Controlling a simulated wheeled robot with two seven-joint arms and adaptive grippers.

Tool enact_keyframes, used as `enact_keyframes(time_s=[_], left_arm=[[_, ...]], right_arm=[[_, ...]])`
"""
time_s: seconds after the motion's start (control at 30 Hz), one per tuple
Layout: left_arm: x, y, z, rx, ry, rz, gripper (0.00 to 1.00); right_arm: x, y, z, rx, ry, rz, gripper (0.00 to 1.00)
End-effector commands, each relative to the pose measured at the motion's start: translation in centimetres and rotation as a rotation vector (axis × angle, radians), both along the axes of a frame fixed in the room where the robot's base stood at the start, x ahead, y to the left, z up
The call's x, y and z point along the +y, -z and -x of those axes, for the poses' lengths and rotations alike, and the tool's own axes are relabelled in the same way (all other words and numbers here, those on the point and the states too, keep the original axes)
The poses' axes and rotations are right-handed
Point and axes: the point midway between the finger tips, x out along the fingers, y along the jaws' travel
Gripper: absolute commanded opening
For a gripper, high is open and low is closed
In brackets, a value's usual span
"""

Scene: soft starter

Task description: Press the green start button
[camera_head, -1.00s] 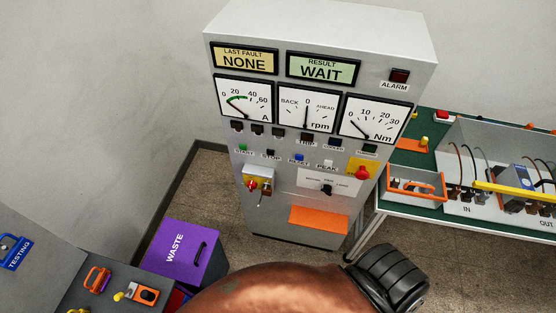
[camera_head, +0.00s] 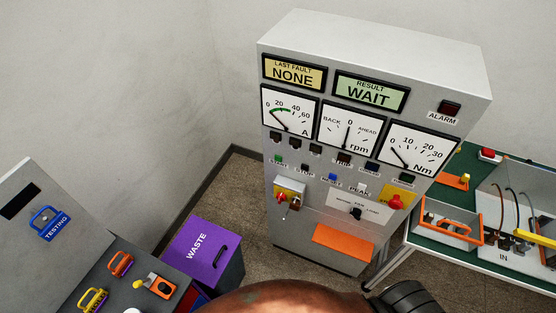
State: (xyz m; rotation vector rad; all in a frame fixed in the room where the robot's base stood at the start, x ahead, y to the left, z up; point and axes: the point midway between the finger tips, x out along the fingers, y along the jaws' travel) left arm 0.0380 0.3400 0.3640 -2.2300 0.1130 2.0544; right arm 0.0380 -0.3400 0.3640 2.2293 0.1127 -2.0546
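The green start button (camera_head: 279,158) is a small button at the left end of the button row on the grey cabinet (camera_head: 330,232). It sits below the A gauge (camera_head: 289,110), beside the black stop button (camera_head: 304,167). A blue reset button (camera_head: 332,177) and a pale button (camera_head: 362,187) marked PEAK follow to the right. The result display (camera_head: 370,91) reads WAIT and the last fault display (camera_head: 294,73) reads NONE. Neither of my grippers shows in this view.
A red-and-yellow switch (camera_head: 284,196) and a red knob (camera_head: 395,202) project from the cabinet front. A purple waste bin (camera_head: 203,255) stands at its left. A green-topped bench (camera_head: 425,230) stands at right, a grey desk with padlocks (camera_head: 121,264) at lower left.

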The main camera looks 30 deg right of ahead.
Motion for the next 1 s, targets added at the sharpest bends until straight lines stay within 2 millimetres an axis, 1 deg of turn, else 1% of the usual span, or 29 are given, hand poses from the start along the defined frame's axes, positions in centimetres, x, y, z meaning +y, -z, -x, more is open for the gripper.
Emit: enact_keyframes(time_s=[0.03,0.07,0.6,0.63,1.0], left_arm=[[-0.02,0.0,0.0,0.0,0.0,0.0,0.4],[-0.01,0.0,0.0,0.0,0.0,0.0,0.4],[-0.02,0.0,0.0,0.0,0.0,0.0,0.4],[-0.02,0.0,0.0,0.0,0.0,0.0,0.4],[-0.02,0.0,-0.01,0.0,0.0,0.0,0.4]], right_arm=[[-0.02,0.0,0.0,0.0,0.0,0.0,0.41],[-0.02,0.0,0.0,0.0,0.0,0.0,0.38],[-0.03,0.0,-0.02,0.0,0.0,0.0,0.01],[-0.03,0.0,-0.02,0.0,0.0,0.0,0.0],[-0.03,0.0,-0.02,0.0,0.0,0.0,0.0]])
